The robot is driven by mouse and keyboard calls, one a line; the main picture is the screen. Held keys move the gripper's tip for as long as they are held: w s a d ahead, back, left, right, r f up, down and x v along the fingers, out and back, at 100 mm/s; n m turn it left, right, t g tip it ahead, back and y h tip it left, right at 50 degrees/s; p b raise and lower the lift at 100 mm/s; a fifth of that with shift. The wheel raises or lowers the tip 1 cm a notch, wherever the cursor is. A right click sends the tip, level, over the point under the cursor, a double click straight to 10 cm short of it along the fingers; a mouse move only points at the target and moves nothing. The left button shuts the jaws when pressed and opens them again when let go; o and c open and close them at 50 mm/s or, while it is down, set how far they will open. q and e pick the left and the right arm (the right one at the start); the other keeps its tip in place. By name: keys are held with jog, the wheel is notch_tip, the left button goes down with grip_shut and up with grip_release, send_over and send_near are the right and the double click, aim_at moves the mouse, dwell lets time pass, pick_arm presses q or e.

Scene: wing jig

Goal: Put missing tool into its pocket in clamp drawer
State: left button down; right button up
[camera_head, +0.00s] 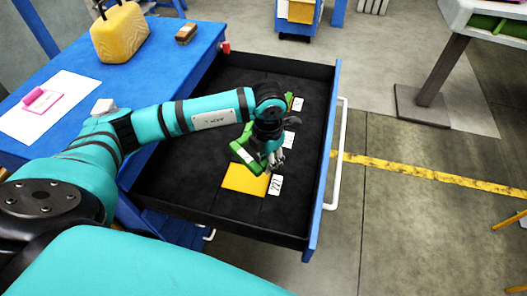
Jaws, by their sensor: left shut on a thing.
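The drawer (180,190) is pulled out from the blue bench and lined in black. My left gripper (273,159) is over the middle of the drawer, shut on a green tool (241,152), probably a clamp. The tool is partly hidden by the gripper. Just in front of it, a bare yellow patch (245,180), which looks like a pocket, shows beside a white label (275,185). Whether the tool touches the drawer floor, I cannot tell. Another green piece (290,100) lies farther back, partly behind my arm. My right gripper is not in view.
The blue bench top (170,75) holds a yellow case (120,32), a small brown block (186,34) and a white sheet with a pink clipboard-like item (42,101). The drawer's blue front and white handle (338,150) stand at the right.

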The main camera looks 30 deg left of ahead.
pick_arm(q)
jog(key=n, duration=0.3)
jog(key=a+n+p, duration=0.1)
jog(key=shift+w+f+n, duration=0.2)
jog(key=shift+f+n, duration=0.2)
jog(key=n, duration=0.1)
jog(key=n+b, duration=0.1)
jog(key=b, duration=0.2)
send_over(263, 182)
notch_tip(263, 182, down, 6)
jog(key=shift+r, duration=0.15)
jog(key=shift+d+f+b, duration=0.1)
jog(key=shift+f+b, duration=0.6)
jog(key=shift+f, duration=0.1)
jog(key=shift+f+b, duration=0.4)
jog(key=shift+f, duration=0.05)
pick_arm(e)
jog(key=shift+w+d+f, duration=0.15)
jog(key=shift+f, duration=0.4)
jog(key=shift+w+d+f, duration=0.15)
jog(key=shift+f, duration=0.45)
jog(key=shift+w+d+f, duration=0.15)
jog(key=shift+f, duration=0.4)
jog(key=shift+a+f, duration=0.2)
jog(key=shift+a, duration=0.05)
